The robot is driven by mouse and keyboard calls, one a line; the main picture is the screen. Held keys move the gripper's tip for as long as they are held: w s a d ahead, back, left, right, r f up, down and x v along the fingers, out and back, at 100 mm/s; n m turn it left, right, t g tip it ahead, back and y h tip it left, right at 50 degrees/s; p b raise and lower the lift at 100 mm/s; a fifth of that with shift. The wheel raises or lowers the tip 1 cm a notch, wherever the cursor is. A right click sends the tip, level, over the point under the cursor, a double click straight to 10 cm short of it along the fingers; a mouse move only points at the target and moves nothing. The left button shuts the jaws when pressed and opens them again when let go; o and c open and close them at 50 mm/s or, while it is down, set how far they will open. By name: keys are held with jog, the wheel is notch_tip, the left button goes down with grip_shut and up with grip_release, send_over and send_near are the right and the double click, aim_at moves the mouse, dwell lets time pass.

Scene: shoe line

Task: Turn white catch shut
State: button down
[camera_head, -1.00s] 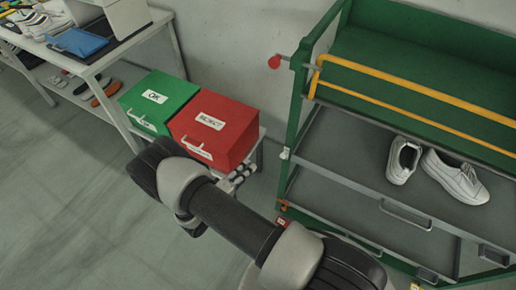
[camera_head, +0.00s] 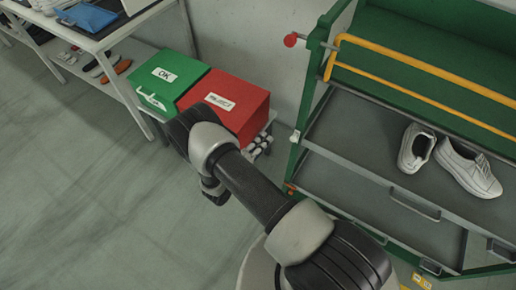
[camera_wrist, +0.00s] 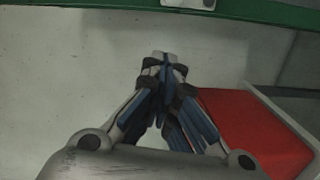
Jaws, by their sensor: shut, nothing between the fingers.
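The white catch (camera_head: 295,136) is a small pale piece on the front post of the green rack (camera_head: 311,95), left of its middle shelf, in the head view. A pale fitting (camera_wrist: 190,4) on a green bar at the top edge of the wrist view may be the same catch; it is cut off. My gripper (camera_wrist: 163,62) is shut and empty, its fingertips together below that bar and apart from it. In the head view my arm hides most of the gripper. The catch's exact turn is too small to read.
White shoes (camera_head: 468,168) stand on a shelf. A green OK box (camera_head: 150,101) and red reject box (camera_head: 245,92) stand left.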

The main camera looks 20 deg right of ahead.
aim_at(294, 140)
jog(key=shift+s+d+f+b, duration=0.1)
jog(key=shift+s+d+b, duration=0.1)
jog(key=shift+d, duration=0.75)
jog(key=shift+s+d+f+b, duration=0.1)
jog(key=shift+d+f+b, duration=0.05)
jog(key=shift+d, duration=0.85)
jog(key=shift+s+d+f+b, duration=0.1)
jog(key=shift+s+d+b, duration=0.1)
jog(key=shift+d, duration=0.75)
